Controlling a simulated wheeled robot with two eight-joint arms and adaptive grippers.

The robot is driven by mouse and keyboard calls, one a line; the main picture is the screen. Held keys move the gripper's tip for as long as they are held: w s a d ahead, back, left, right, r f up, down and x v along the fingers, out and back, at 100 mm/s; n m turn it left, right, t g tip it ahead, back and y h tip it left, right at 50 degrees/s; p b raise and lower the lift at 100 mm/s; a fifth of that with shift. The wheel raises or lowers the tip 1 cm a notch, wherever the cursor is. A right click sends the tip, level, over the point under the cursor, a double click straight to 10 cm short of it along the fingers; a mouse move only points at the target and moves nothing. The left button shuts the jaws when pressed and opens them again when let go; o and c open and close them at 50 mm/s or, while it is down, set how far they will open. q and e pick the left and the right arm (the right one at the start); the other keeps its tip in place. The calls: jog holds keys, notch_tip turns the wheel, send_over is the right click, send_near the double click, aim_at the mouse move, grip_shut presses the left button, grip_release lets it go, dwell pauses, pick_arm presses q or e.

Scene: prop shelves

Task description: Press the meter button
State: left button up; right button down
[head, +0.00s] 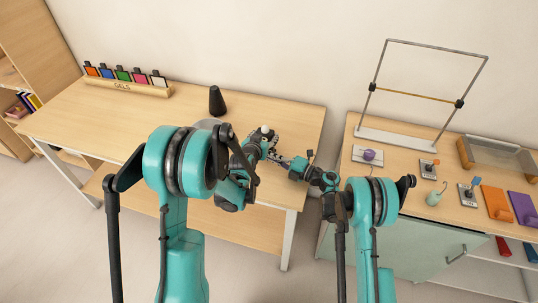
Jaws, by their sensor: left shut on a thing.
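I cannot make out a meter or its button for certain. A pale grey round thing (208,123) shows partly behind my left arm on the left table. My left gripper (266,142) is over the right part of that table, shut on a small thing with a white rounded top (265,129). The gripper hides most of this thing. My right arm reaches left across the gap between the tables, and my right gripper (281,161) is close beside the left one. Its fingers are small and dark, and I cannot tell whether they are open.
The right cabinet bears a metal frame (400,140), a purple knob (369,155), small switches (428,169), a tray (497,157) and coloured blocks (497,203).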

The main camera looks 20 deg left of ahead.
pick_arm(q)
jog(key=shift+s+f, duration=0.1)
jog(key=shift+f, duration=0.05)
pick_arm(e)
jog(key=s, duration=0.3)
jog(key=shift+s+d, duration=0.1)
jog(key=shift+s, duration=0.2)
jog(key=v, duration=0.9)
jog(key=shift+d, duration=0.3)
pick_arm(q)
jog(key=o, duration=1.5)
jog(key=shift+c, duration=0.2)
pick_arm(e)
jog(key=shift+w, duration=0.15)
pick_arm(q)
jog(key=v, duration=1.1)
jog(key=shift+s+r, duration=0.25)
jog(key=shift+s, duration=0.1)
